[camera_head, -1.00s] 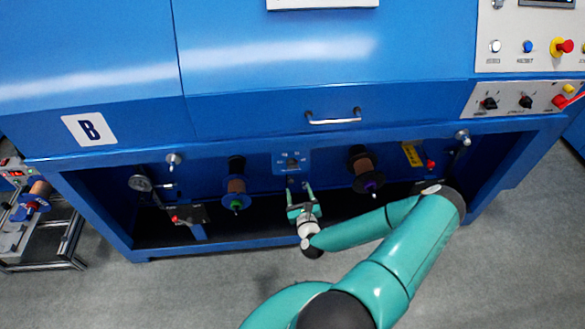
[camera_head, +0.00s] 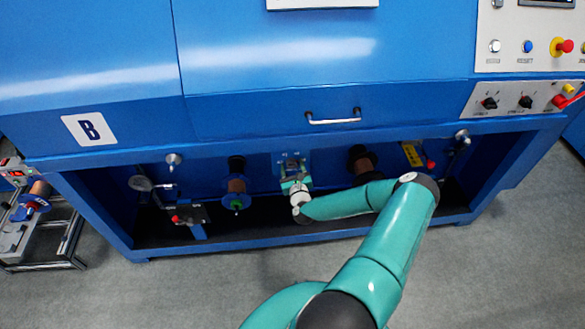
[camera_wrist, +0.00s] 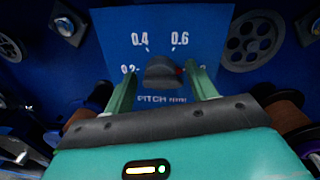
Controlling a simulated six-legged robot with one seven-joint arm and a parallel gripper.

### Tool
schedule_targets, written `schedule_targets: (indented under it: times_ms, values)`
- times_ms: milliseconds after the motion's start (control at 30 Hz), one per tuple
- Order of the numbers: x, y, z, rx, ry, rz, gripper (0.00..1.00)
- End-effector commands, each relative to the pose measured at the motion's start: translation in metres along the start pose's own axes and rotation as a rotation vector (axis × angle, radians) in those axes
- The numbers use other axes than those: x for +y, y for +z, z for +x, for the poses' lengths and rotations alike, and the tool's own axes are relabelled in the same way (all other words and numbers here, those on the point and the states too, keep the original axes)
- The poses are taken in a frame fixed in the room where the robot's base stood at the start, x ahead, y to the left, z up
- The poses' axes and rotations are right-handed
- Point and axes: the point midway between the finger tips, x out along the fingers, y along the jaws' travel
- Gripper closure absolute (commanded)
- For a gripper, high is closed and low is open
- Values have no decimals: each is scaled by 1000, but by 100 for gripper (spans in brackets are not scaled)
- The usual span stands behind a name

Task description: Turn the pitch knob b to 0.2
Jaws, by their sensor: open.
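The pitch knob (camera_wrist: 162,72) is a dark knob on a blue dial plate (camera_wrist: 205,22) in the wrist view. A small red mark shows at its right side. The labels 0.2, 0.4 and 0.6 read around it; the right finger covers the dial's right side. My gripper (camera_wrist: 161,76) is open, with one green finger on each side of the knob. A gap shows at the left; I cannot tell if the right finger touches. In the head view my gripper (camera_head: 294,172) is in front of the dial plate (camera_head: 280,158), and the knob is not clearly visible.
A spool (camera_head: 237,184) stands left of the dial plate and another (camera_head: 360,160) right of it, partly behind my arm. A handle (camera_head: 334,120) is above on the blue machine. Grey floor (camera_head: 200,285) lies free in front.

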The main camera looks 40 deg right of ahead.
Motion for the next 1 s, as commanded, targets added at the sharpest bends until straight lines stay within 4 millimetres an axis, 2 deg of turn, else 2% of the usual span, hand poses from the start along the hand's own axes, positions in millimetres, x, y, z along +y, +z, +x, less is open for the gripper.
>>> schedule_targets:
  times_ms: [33, 200, 633, 1000]
  values:
    - [0, 0, 0, 0, 0, 0, 47]
    - [0, 0, 0, 0, 1, 0, 81]
    - [4, 1, 0, 4, 8, -53, 80]
    - [7, 1, -1, 21, 18, -308, 80]
